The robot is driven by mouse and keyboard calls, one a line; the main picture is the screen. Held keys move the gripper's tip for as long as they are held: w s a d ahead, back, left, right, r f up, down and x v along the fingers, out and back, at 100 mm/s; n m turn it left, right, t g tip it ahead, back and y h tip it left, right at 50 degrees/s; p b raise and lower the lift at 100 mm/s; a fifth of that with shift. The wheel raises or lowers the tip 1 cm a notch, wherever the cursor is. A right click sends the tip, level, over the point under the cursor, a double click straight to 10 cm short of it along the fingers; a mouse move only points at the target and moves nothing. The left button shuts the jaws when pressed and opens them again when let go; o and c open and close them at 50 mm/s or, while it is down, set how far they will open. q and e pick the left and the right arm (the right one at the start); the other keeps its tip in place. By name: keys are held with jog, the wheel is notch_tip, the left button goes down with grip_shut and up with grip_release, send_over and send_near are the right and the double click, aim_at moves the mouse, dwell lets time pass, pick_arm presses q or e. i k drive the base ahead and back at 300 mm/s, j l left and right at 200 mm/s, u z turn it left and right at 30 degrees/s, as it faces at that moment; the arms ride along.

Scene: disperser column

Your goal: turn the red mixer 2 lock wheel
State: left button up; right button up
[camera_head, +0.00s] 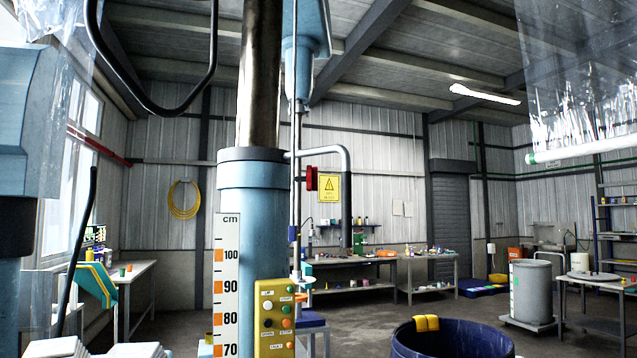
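A small red wheel (311,178) shows beside the light blue disperser column (252,205), on its right side, just under a grey bent pipe (335,152). The wheel is seen nearly edge-on, so how far it is turned cannot be told. A thin vertical rod (297,200) runs close to its left. A yellow warning sign (329,187) appears just right of the wheel. Neither of my grippers can be made out in this view.
A yellow button panel (274,318) and a cm scale (226,290) are on the column's front. A dark blue drum (452,340) stands at the lower right. Workbenches (345,288) line the back wall. A black hose (150,100) hangs at the upper left.

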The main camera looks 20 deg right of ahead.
aim_at(307, 178)
jog(key=i+l, duration=0.35)
jog(key=l, duration=0.15)
jog(key=i+l, duration=0.7)
jog(key=l, duration=0.25)
jog(key=i+l, duration=0.35)
jog(key=l, duration=0.1)
